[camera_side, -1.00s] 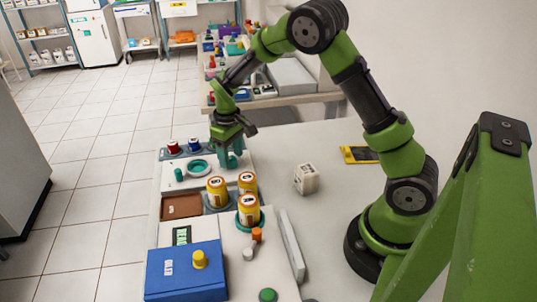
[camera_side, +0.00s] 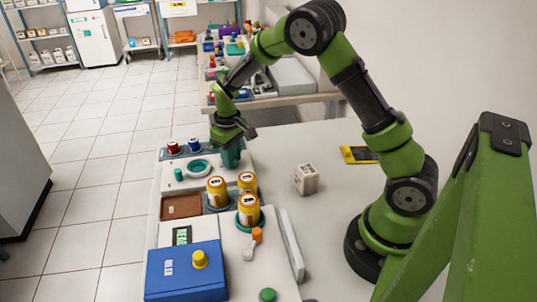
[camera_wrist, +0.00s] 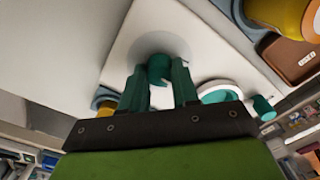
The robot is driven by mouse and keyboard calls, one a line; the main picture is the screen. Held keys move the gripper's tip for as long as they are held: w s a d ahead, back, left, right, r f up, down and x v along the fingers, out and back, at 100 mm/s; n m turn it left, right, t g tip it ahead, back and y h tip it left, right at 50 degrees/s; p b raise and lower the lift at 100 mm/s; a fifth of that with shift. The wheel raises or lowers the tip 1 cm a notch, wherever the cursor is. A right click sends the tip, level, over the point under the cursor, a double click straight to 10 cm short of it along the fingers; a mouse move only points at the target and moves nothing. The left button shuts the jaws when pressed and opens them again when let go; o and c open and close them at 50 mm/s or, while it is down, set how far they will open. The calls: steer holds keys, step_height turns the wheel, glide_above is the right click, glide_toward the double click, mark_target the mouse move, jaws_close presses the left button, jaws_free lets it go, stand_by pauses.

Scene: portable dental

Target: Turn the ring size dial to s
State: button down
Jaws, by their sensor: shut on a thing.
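The dial is a teal knob (camera_wrist: 158,68) on a round pale base on the white panel, seen in the wrist view. My gripper (camera_wrist: 159,85) has one teal finger on each side of it and is shut on it. In the side view my gripper (camera_side: 230,160) points down at the far right of the white panel (camera_side: 172,187), and its fingers hide the knob. I cannot read any size letters or tell which setting the dial points to.
A teal ring (camera_side: 198,168) and a small teal peg (camera_side: 179,175) stand left of my gripper. Orange bottles (camera_side: 217,191) and a brown tray (camera_side: 181,207) are nearer the camera. A blue box (camera_side: 185,271) sits in front. The table around the white block (camera_side: 306,179) is mostly clear.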

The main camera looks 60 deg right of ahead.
steer(key=m, duration=0.3)
steer(key=shift+m, duration=2.2)
steer(key=c, duration=0.8)
jaws_free()
steer(key=shift+c, duration=0.2)
step_height(320, 180, up, 17)
